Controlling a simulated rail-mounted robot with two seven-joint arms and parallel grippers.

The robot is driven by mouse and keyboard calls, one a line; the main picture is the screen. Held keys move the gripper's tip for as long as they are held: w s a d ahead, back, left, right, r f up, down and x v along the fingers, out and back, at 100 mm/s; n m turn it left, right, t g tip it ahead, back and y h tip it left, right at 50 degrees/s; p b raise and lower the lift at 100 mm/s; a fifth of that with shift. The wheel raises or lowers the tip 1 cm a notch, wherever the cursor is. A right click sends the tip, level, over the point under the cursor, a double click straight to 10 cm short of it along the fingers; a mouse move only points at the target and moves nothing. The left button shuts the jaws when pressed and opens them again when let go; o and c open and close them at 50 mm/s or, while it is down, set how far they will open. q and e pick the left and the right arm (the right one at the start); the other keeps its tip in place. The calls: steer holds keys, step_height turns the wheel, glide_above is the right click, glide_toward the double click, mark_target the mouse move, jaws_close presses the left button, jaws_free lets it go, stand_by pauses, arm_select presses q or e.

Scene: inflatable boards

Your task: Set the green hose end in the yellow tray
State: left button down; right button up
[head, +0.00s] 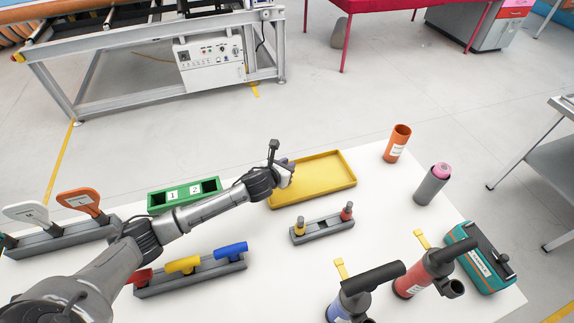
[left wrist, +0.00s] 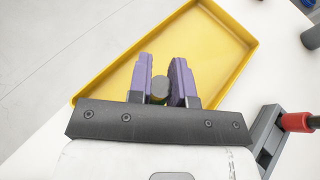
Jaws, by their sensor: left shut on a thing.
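My left gripper (head: 288,172) is over the left part of the yellow tray (head: 330,186) in the head view. In the left wrist view, its purple fingers (left wrist: 162,84) are shut on the green hose end (left wrist: 160,88), which shows as a grey round top with a little green below it. The hose end is between the fingertips, over the near part of the yellow tray (left wrist: 228,92). I cannot tell whether it touches the tray floor. The tray is otherwise empty. In the head view, the hose end is hidden by the gripper. My right gripper is not in view.
A green two-slot box (head: 184,194) stands left of the tray. A grey holder with yellow and red hose ends (head: 322,229) stands in front of it. An orange cup (head: 397,143) and a grey cylinder with a pink top (head: 431,184) are to the right. Pumps (head: 425,270) stand at front right.

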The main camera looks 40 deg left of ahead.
arm_select(q)
steer(key=c, duration=1)
jaws_free()
steer(key=shift+c, duration=0.2)
steer(key=shift+r, duration=0.15)
steer(key=shift+s+r, duration=0.15)
steer(key=shift+s, duration=0.15)
steer(key=p+v, duration=0.2)
steer(key=v, duration=0.9)
steer(key=shift+s, duration=0.15)
